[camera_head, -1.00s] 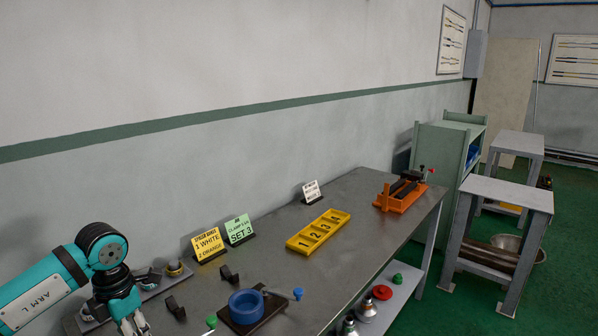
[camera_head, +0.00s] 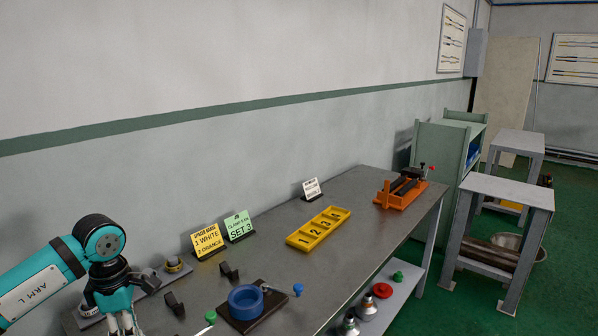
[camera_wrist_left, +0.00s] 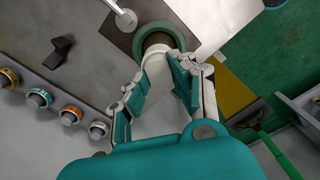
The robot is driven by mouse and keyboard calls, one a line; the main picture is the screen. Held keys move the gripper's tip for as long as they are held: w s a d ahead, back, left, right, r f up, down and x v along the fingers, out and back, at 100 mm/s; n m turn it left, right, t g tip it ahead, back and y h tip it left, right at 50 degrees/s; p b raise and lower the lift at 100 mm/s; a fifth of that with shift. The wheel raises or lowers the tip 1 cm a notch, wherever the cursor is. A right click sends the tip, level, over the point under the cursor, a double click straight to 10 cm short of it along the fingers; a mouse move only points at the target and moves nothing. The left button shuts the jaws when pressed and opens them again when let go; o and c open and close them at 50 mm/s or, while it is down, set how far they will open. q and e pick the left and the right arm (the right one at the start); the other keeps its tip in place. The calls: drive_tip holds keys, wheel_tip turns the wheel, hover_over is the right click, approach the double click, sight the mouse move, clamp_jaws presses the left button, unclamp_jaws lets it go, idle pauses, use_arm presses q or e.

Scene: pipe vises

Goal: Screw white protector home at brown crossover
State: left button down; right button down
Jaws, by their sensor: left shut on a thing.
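My left gripper (camera_wrist_left: 157,72) is shut on the white protector (camera_wrist_left: 154,57) in the left wrist view. The protector shows as a pale round piece between the fingertips, mostly hidden by them. Just beyond it is a dark green ring (camera_wrist_left: 141,37) with a brown round piece (camera_wrist_left: 157,39) inside, which may be the brown crossover. The protector overlaps the brown piece in the picture; I cannot tell whether they are threaded together. In the head view my left gripper (camera_head: 122,324) is at the bottom left, its fingertips cut off. My right gripper is not in view.
The grey bench (camera_head: 352,200) carries a blue ring vise (camera_head: 246,302), a yellow numbered tray (camera_head: 318,229), an orange vise (camera_head: 401,193) and sign cards (camera_head: 207,241). A rail of ringed caps (camera_wrist_left: 70,114) is at left in the wrist view. Bench space around the tray is clear.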

use_arm(q)
drive_tip(key=c, duration=1.3)
unclamp_jaws()
drive_tip(key=shift+c, duration=0.2)
drive_tip(key=n+p, duration=0.1)
drive_tip(key=n, duration=0.3)
drive_tip(key=shift+n, duration=0.4)
drive_tip(key=n+p, duration=0.1)
drive_tip(key=n, duration=0.4)
drive_tip(key=shift+n, duration=0.3)
drive_tip(key=shift+c, duration=0.2)
clamp_jaws()
